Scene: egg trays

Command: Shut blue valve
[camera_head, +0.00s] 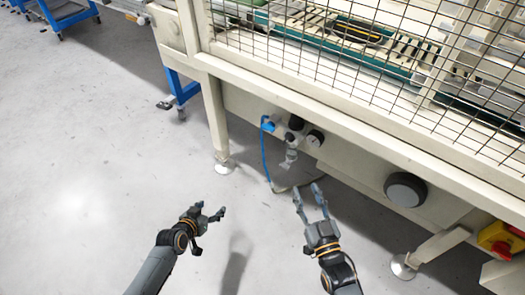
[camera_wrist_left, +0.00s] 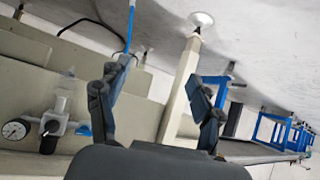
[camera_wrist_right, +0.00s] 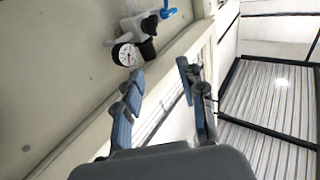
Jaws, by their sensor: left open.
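The blue valve (camera_head: 267,124) is on the machine's front panel, at the left end of the air fittings, with a blue hose (camera_head: 264,158) hanging below it. In the right wrist view the blue valve (camera_wrist_right: 168,13) shows at the top, beyond the gauge. A small blue part (camera_wrist_left: 84,131) beside the gauge fittings shows in the left wrist view. My left gripper (camera_head: 209,211) is open and empty, below and left of the valve, over the floor. My right gripper (camera_head: 309,195) is open and empty, below and right of it. Neither touches the valve.
A round pressure gauge (camera_head: 315,138) and a grey filter bowl (camera_head: 289,156) sit right of the valve. A machine leg (camera_head: 217,125) stands to its left. A large dark knob (camera_head: 405,189) is further right. Wire mesh (camera_head: 365,60) rises above. The floor at left is clear.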

